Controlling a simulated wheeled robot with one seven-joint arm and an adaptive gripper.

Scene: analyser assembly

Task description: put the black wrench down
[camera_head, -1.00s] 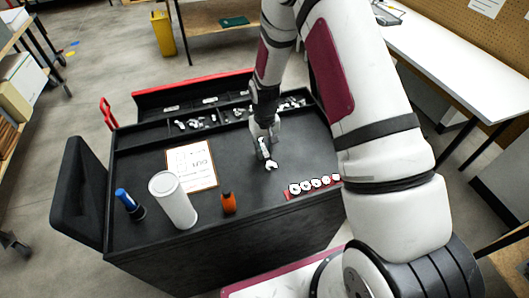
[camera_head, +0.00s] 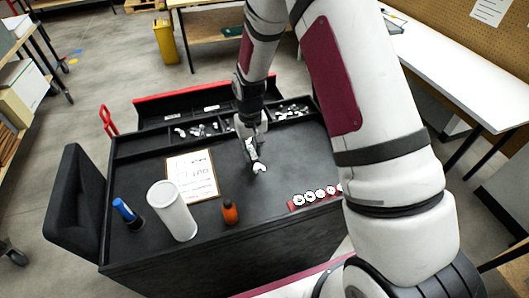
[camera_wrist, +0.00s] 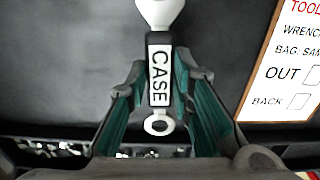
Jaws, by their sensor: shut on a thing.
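The black wrench (camera_wrist: 160,42) has a white "CASE" label on its handle and pale ends, one a small ring. In the wrist view it points away between the two fingers of my gripper (camera_wrist: 158,72), which is shut on it. In the head view my gripper (camera_head: 251,148) is over the middle of the black cart top (camera_head: 285,165). The pale wrench head (camera_head: 259,168) sticks out below the fingers. I cannot tell whether the wrench touches the cart top.
A tool clipboard (camera_head: 192,176) lies left of my gripper. A white cylinder (camera_head: 172,211), a blue-capped item (camera_head: 127,212) and an orange bottle (camera_head: 229,212) stand near the front edge. A red rack of white rings (camera_head: 315,196) lies at right. Bins with small parts (camera_head: 198,130) line the back.

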